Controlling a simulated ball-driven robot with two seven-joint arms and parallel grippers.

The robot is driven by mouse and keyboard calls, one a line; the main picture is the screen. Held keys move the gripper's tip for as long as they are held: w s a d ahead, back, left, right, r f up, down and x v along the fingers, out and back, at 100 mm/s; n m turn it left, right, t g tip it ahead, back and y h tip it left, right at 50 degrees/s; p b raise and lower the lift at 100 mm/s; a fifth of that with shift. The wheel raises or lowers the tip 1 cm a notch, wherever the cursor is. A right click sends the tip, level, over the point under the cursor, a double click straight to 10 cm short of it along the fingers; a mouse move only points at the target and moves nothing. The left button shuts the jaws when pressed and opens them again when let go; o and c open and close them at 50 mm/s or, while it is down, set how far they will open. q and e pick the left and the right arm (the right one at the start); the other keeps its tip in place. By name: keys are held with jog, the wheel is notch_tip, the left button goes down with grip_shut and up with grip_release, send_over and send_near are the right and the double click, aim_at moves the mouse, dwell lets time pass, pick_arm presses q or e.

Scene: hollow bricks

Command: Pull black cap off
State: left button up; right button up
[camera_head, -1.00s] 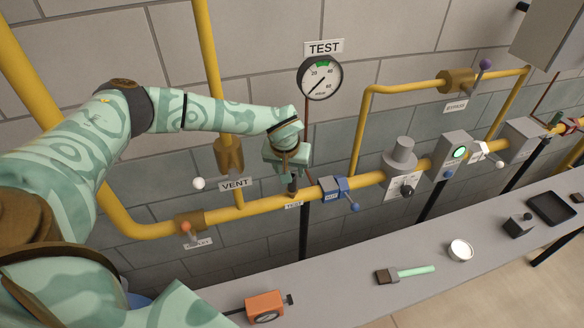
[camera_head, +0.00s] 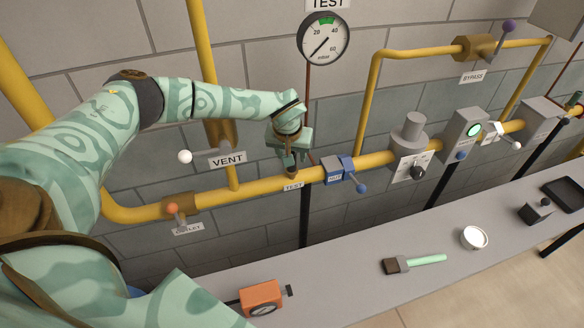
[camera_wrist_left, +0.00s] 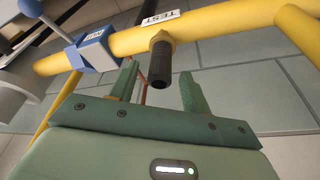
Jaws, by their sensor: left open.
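The black cap (camera_wrist_left: 160,68) sits on a short brown stub (camera_wrist_left: 161,41) on the yellow pipe, beside the TEST label (camera_wrist_left: 176,16). In the left wrist view it points toward my palm. My left gripper (camera_wrist_left: 158,72) is open, with one green finger on each side of the cap and a visible gap to both. In the head view my left gripper (camera_head: 291,168) is over the pipe at the TEST label and hides most of the cap. My right gripper is not in view.
A blue valve (camera_head: 340,170) is on the pipe just right of my left gripper. The VENT valve's white knob (camera_head: 185,157) and a gauge (camera_head: 323,39) are nearby. A grey bench (camera_head: 350,285) holds an orange device (camera_head: 262,298), a brush (camera_head: 414,263) and a round tin (camera_head: 473,238).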

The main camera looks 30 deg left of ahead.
pick_arm(q)
jog(key=shift+w+f, duration=0.1)
jog(key=shift+f, duration=0.15)
jog(key=shift+r, duration=0.1)
dwell(0.4)
jog(key=shift+p, duration=0.3)
jog(key=c, duration=1)
